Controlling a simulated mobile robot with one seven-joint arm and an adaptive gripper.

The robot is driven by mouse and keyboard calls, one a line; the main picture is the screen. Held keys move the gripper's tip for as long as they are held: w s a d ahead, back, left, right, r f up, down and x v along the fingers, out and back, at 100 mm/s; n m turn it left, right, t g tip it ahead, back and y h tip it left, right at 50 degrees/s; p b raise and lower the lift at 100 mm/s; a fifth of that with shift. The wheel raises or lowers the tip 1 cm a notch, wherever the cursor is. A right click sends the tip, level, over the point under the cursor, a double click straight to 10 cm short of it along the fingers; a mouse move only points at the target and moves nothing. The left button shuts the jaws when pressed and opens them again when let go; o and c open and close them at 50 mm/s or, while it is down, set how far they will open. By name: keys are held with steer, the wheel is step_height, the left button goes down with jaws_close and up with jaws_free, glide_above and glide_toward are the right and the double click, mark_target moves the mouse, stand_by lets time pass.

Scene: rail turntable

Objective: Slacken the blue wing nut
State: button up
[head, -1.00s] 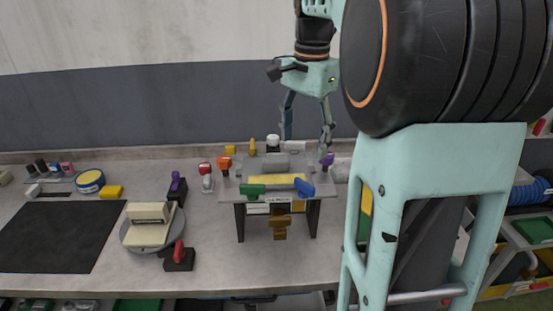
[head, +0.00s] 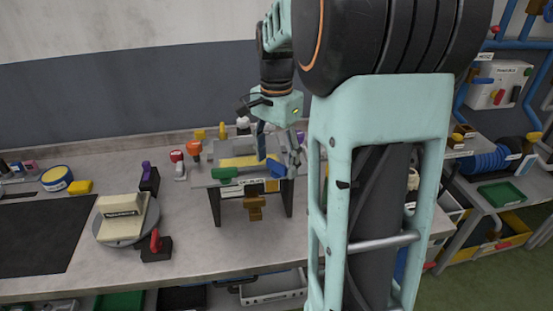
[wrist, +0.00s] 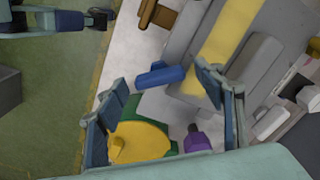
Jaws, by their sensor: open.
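The blue wing nut (head: 278,168) sits at the front right corner of the grey raised fixture (head: 203,178). In the wrist view the blue wing nut (wrist: 160,76) lies across the gap between my fingertips. My gripper (head: 277,152) is open and just above that corner of the fixture, its fingers partly covering it in the head view. In the wrist view my gripper (wrist: 162,84) has one finger on each side of the wing nut, with visible space on both sides. I cannot tell how far above it the tips are.
A green handle (head: 224,173) and a yellow strip (head: 238,161) lie on the fixture. A purple knob (wrist: 198,142) and a yellow-and-green part (wrist: 138,142) show near my fingers. A turntable (head: 103,232) and red lever (head: 155,241) stand left on the bench.

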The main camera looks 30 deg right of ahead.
steer(key=shift+c, duration=0.6)
steer(key=c, duration=1)
steer(key=shift+c, duration=0.2)
steer(key=n+p, duration=0.1)
steer(key=n, duration=0.3)
steer(key=shift+n, duration=2.7)
steer(key=o, duration=1.2)
steer(key=shift+c, duration=0.2)
